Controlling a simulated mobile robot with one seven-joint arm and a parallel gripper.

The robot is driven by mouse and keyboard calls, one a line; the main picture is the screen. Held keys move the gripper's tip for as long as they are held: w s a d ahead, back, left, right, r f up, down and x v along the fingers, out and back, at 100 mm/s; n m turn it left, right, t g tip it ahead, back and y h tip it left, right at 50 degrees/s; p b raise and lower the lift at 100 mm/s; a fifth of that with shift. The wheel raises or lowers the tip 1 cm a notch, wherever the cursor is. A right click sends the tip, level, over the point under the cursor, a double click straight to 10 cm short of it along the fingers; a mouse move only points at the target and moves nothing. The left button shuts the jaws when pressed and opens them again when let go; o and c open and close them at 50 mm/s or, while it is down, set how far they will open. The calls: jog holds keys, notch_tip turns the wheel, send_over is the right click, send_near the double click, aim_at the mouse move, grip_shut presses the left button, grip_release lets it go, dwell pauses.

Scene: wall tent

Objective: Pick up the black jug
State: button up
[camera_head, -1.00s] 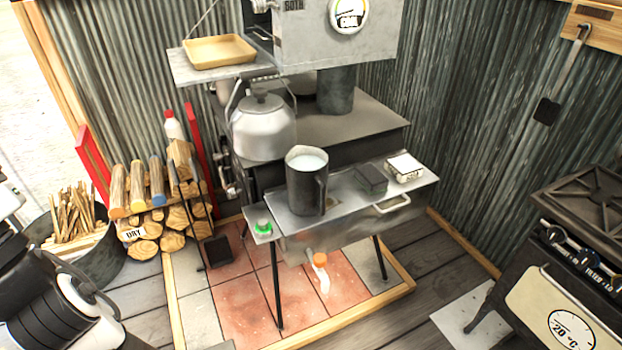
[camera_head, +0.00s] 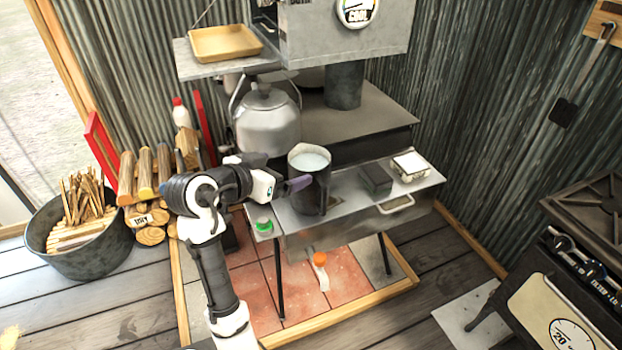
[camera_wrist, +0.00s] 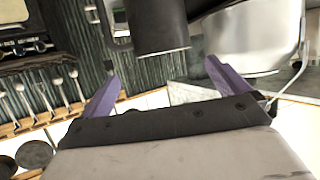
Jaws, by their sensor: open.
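The black jug (camera_head: 311,192) stands upright on the metal shelf (camera_head: 345,207) at the stove's front, with pale contents visible at its open top. My gripper (camera_head: 298,184) is at the jug's left side, close to it. In the wrist view, the purple fingers are spread apart with an empty gap (camera_wrist: 161,72) between them. The jug (camera_wrist: 157,28) shows as a dark cylinder at the top, roughly centred across that gap and beyond the fingertips. The head view does not show clearly whether a finger touches the jug.
A grey kettle (camera_head: 267,125) stands behind and left of the jug. A dark block (camera_head: 375,180) and a small white-topped box (camera_head: 410,166) sit to its right. A green-topped item (camera_head: 264,226) is at the shelf's left end.

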aim_at(303, 162)
jog(key=x, duration=0.6)
jog(key=shift+p, duration=0.35)
jog(key=shift+p+x, duration=0.75)
jog(key=shift+x, duration=2.1)
jog(key=shift+a+f, duration=0.15)
jog(key=shift+a, duration=0.05)
jog(key=c, duration=1.6)
jog(key=shift+c, duration=0.6)
